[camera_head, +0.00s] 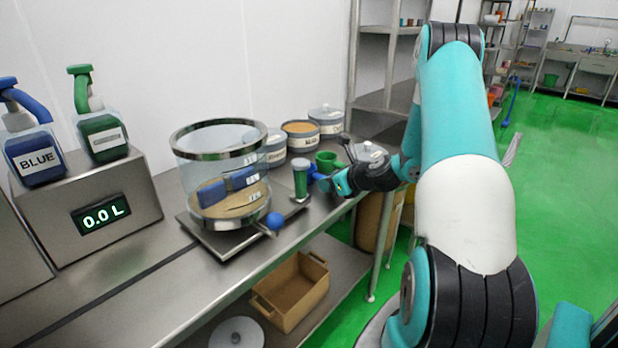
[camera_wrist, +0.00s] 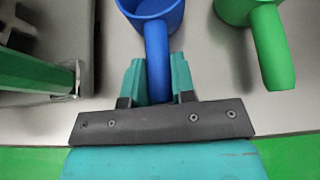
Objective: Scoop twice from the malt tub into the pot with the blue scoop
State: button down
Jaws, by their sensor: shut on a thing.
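The blue scoop (camera_wrist: 157,50) is in my gripper (camera_wrist: 158,68), whose teal fingers are shut on its handle. In the wrist view its cup is cut off at the top, and the inside that shows is blue with no powder. In the head view my gripper (camera_head: 338,184) is low over the counter, right of the pot. The pot (camera_head: 218,150) is a clear cylinder with steel rims; tan powder and a blue block-like part show inside. An open tub of brown powder (camera_head: 300,127) stands behind; its label is too small to read surely, but it may be malt.
A green scoop (camera_wrist: 265,40) stands right of the blue one, close by. A green upright piece (camera_head: 301,180) stands between pot and gripper. A display box (camera_head: 100,205) with two bottles is at left.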

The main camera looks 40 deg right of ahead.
jog(key=shift+r+p, duration=3)
jog(key=shift+p, duration=0.1)
